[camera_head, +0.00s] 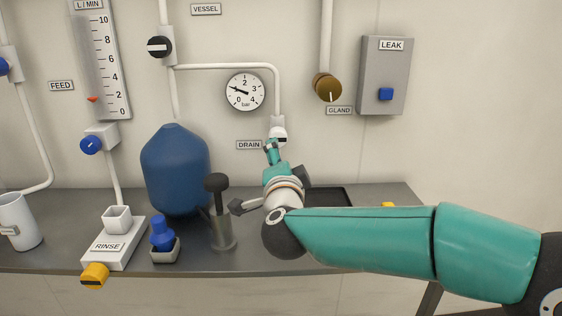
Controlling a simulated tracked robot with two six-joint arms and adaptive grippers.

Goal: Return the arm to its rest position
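My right arm comes in from the right, its teal links reaching across the bench to the middle of the view. The fingertips are small and partly overlap the valve in the picture. I cannot tell whether they touch it or whether they are open or shut. My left arm and gripper are not in view.
A blue vessel (175,170), a grey holder with a dark-handled tool (222,232), a blue connector (162,236), the RINSE block (113,245) and a white mug (17,222) stand left of the arm. A dark tray (335,196) lies behind it. A gauge (245,92) hangs above.

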